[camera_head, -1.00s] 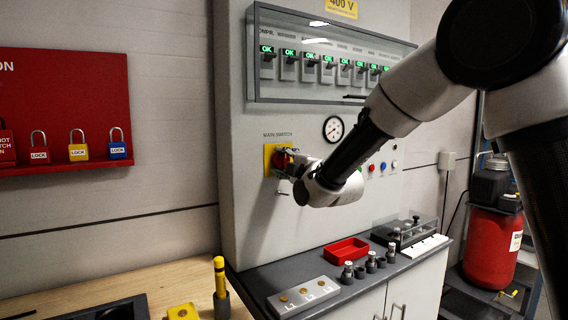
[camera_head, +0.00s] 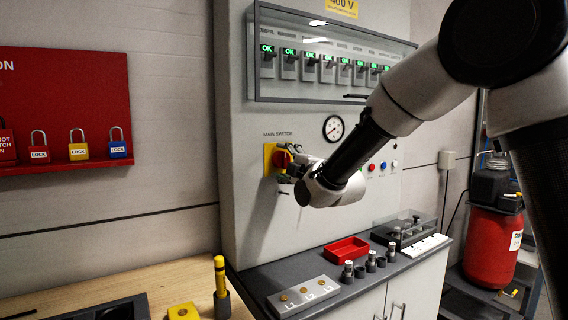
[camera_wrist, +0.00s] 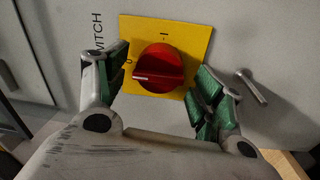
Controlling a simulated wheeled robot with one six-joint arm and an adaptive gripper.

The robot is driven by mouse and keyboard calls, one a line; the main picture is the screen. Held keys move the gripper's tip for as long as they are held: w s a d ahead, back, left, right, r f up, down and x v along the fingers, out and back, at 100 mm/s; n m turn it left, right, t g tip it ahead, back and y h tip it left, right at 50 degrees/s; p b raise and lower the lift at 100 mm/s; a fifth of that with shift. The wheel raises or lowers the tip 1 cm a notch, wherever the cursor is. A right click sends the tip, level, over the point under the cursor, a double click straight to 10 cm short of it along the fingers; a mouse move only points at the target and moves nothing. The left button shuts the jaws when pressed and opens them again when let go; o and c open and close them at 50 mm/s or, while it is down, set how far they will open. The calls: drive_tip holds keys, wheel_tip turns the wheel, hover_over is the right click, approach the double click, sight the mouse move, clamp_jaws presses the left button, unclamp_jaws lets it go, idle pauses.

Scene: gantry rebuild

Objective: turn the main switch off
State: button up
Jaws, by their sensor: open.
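The main switch is a red rotary knob (camera_wrist: 160,70) on a yellow plate (camera_wrist: 194,30) on the grey cabinet. In the wrist view its white pointer line lies toward the left, close to the 0 mark, and away from the I mark at the plate's top. The knob (camera_head: 281,159) also shows in the head view, partly hidden by my gripper (camera_head: 289,168). In the wrist view my gripper (camera_wrist: 160,75) is open, with one green-padded finger on each side of the knob. The fingers look apart from the knob; I cannot tell their depth relative to it.
A small metal lever or pin (camera_wrist: 250,86) sticks out beside the plate. Above is a breaker window (camera_head: 330,62) with green OK lights. Padlocks hang on a red board (camera_head: 75,90) at left. A red tray (camera_head: 346,250) stands on the ledge below.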

drive_tip(key=r+v, duration=0.1)
drive_tip(key=v, duration=1)
drive_tip(key=shift+s+d+f, duration=0.15)
drive_tip(key=shift+s+f, duration=0.1)
drive_tip(key=shift+f, duration=0.3)
